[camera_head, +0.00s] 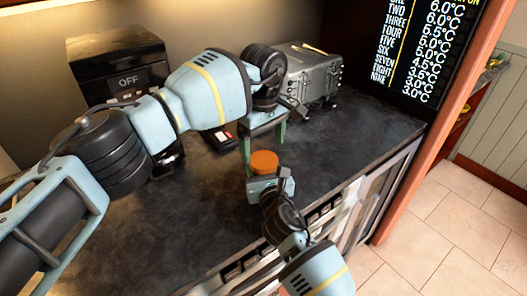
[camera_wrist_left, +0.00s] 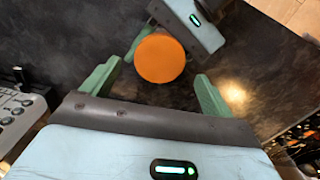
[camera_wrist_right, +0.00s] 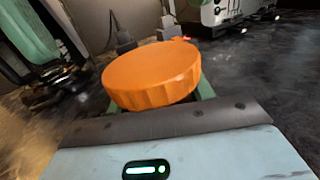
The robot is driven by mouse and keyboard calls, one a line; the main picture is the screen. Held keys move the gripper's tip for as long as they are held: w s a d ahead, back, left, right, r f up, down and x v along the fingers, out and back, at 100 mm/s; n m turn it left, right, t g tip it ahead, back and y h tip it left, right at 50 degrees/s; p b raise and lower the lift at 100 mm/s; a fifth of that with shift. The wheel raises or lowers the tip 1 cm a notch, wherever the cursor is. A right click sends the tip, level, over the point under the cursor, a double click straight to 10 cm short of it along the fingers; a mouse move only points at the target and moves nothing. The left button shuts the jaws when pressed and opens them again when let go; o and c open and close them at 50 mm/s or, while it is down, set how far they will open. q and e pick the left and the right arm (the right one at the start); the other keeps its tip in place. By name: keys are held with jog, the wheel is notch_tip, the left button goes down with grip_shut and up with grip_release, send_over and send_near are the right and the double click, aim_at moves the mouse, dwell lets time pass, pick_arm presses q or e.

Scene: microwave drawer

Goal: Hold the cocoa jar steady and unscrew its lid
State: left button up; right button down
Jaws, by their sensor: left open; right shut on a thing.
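The cocoa jar's round orange lid (camera_head: 264,162) faces up over the dark counter, with its ribbed rim clear in the right wrist view (camera_wrist_right: 152,78). The jar's body is hidden below the lid and behind my right gripper. My right gripper (camera_head: 268,180) is shut on the jar from the near side, below the lid. My left gripper (camera_head: 263,148) is open and points down above the lid. In the left wrist view the lid (camera_wrist_left: 160,58) lies between the two green fingers, a little beyond the tips, with gaps on both sides.
A grey metal appliance (camera_head: 312,75) stands behind the jar. A small dark device (camera_head: 218,138) lies between them. The counter (camera_head: 370,125) is clear right of the jar; drawers and oven front lie below its edge.

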aim_at(264, 159)
pick_arm(q)
jog(key=shift+r, duration=0.35)
jog(key=shift+c, duration=0.5)
jog(key=shift+r+m, duration=0.35)
jog(key=shift+m, duration=0.25)
notch_tip(264, 159, up, 3)
jog(key=m, duration=0.4)
jog(key=shift+f+m, duration=0.15)
jog(key=shift+m, duration=0.15)
jog(key=shift+f, duration=0.1)
jog(key=shift+f, duration=3.9)
jog(key=c, duration=1.1)
jog(key=shift+o, duration=0.2)
jog(key=n, duration=0.7)
